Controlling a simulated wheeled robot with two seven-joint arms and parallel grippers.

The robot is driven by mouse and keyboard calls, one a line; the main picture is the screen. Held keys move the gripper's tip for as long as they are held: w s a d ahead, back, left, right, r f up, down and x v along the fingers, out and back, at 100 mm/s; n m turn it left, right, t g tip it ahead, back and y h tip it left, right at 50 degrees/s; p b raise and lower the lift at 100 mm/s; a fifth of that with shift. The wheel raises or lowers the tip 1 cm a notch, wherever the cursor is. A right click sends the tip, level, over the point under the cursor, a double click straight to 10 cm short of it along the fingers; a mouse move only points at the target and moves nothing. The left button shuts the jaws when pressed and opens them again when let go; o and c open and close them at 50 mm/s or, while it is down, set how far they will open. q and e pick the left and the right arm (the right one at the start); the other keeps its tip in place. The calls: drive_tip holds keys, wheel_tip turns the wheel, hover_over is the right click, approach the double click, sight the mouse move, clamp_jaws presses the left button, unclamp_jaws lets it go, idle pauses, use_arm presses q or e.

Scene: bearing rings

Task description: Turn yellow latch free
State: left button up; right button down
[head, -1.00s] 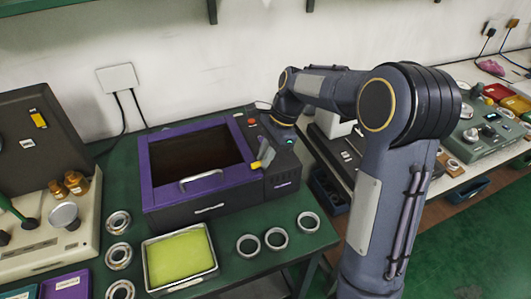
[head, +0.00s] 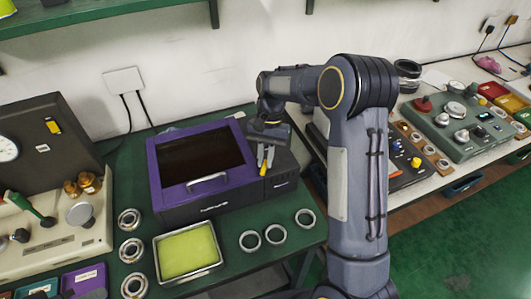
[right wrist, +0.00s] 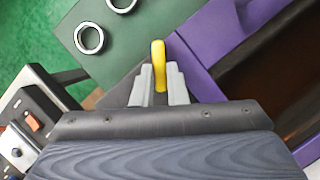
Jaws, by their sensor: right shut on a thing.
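The yellow latch (head: 263,169) is on the right side panel of the purple-and-black box (head: 181,205). My right gripper (head: 266,157) reaches down over that panel, its two grey fingers shut on the latch. In the right wrist view the latch (right wrist: 158,54) shows as a rounded yellow bar rising between the fingertips (right wrist: 159,85); its lower part is hidden by the fingers. The box has a purple lid frame (head: 153,165) around a dark window, with a silver handle (head: 207,182). My left gripper is not in view.
A metal tray with a yellow-green pad (head: 187,251) stands in front of the box. Metal rings (head: 276,234) lie to its right and more (head: 130,220) to its left. A wall (head: 250,70) is close behind. A second bench with devices (head: 465,125) stands at the right.

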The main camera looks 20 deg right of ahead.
drive_tip(key=n+h+p, duration=0.1)
drive_tip(key=n, duration=0.2)
drive_tip(key=shift+w+r+n+g, duration=0.1)
drive_tip(key=shift+n+g, duration=0.2)
drive_tip(key=shift+n+h+p, duration=0.3)
drive_tip(key=shift+n+h, duration=0.5)
drive_tip(key=shift+n, duration=1)
drive_tip(key=c, duration=1.4)
unclamp_jaws()
drive_tip(key=shift+c, duration=0.2)
drive_tip(key=v, duration=0.7)
drive_tip(key=shift+w+r+b, duration=0.2)
drive_tip(key=shift+r+b, duration=0.1)
drive_tip(key=shift+b, duration=0.15)
